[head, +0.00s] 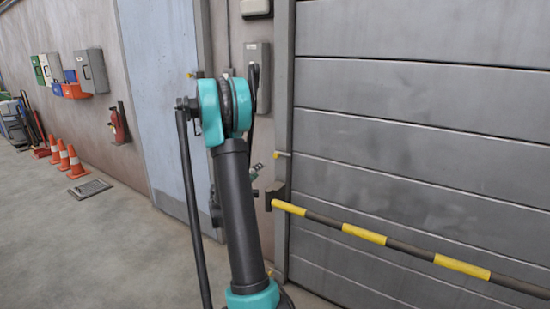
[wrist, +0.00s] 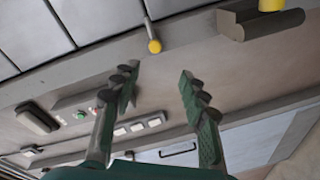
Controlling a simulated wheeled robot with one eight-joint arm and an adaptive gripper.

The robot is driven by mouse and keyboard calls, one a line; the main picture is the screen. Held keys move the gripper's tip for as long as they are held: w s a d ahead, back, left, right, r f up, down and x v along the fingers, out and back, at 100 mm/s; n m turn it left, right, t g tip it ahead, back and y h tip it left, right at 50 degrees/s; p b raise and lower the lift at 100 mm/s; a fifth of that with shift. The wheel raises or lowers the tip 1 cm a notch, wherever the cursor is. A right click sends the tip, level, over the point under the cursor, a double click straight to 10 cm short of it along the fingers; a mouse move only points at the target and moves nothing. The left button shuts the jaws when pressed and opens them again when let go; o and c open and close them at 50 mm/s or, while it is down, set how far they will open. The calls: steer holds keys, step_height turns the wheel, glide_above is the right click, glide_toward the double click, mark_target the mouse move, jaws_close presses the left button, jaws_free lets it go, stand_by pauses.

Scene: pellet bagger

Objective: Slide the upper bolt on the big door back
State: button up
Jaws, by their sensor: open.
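The big door (head: 420,110) is a grey panelled door on the right in the head view. Its upper bolt (head: 283,154) shows as a small rod with a yellow knob at the left door edge. In the wrist view the bolt (wrist: 154,46) points down from the door edge, with the yellow knob at its end. My gripper (wrist: 160,88) is open and empty, its two green-padded fingers apart. The knob lies beyond the fingertips, roughly between them in the picture, not touched.
A yellow-and-black barrier bar (head: 365,235) crosses the door from a bracket (head: 274,196) just below the bolt. The bracket also shows in the wrist view (wrist: 262,25). A control box (head: 257,75) is on the wall above. A pale blue door (head: 160,90) stands left.

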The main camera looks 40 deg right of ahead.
mark_target(275, 156)
steer(key=shift+n+h, duration=0.3)
steer(key=shift+h, duration=0.1)
steer(key=x, duration=1.9)
steer(key=shift+w+a+r, duration=0.1)
steer(key=shift+w+a, duration=0.1)
steer(key=shift+w, duration=0.2)
steer(key=shift+c, duration=0.5)
jaws_close()
